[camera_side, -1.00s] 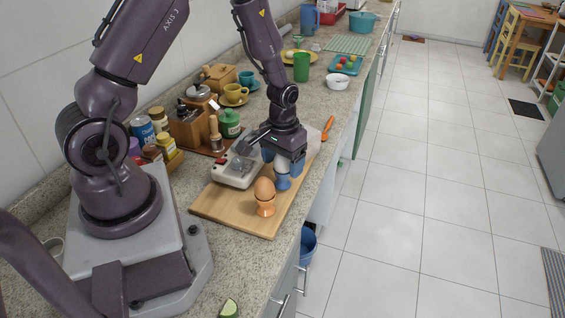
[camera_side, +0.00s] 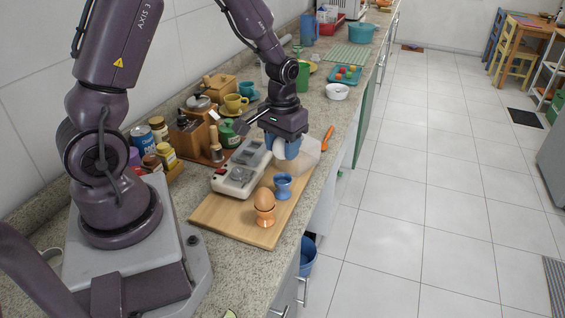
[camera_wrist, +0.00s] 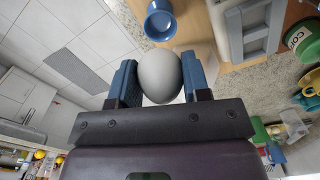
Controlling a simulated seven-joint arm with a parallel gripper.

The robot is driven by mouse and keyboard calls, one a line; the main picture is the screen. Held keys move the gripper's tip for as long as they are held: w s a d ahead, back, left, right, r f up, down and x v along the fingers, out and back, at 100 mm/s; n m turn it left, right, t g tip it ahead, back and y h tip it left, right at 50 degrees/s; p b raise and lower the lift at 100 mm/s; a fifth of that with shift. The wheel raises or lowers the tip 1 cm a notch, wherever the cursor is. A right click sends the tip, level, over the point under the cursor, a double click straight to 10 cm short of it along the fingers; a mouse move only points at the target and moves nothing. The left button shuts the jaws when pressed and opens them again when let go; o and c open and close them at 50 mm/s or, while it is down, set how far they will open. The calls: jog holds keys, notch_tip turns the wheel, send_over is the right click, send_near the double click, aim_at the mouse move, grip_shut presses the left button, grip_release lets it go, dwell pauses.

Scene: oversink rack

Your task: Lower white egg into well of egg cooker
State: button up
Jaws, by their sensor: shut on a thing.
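The white egg (camera_wrist: 160,76) is between the two blue fingers of my gripper (camera_wrist: 160,82) in the wrist view.
A brown egg (camera_side: 264,199) stands in an orange cup (camera_side: 264,217) on the wooden board (camera_side: 225,221). A green jar (camera_side: 229,134) and a wooden caddy (camera_side: 190,135) stand at the left.

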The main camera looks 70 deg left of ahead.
jog(key=r, duration=0.3)
jog(key=shift+s+a+r, duration=0.15)
jog(key=shift+a+r, duration=0.05)
jog(key=shift+a, duration=0.2)
jog(key=shift+s+a+f, duration=0.7)
jog(key=shift+s+a, duration=0.1)
jog(key=shift+a, duration=0.95)
jog(key=shift+s+a+f, duration=0.75)
jog(key=shift+a, duration=1.05)
jog(key=shift+s+a+f, duration=0.7)
jog(key=shift+s+a, duration=0.1)
jog(key=shift+a, duration=0.95)
jog(key=shift+f, duration=2.6)
jog(key=o, duration=1)
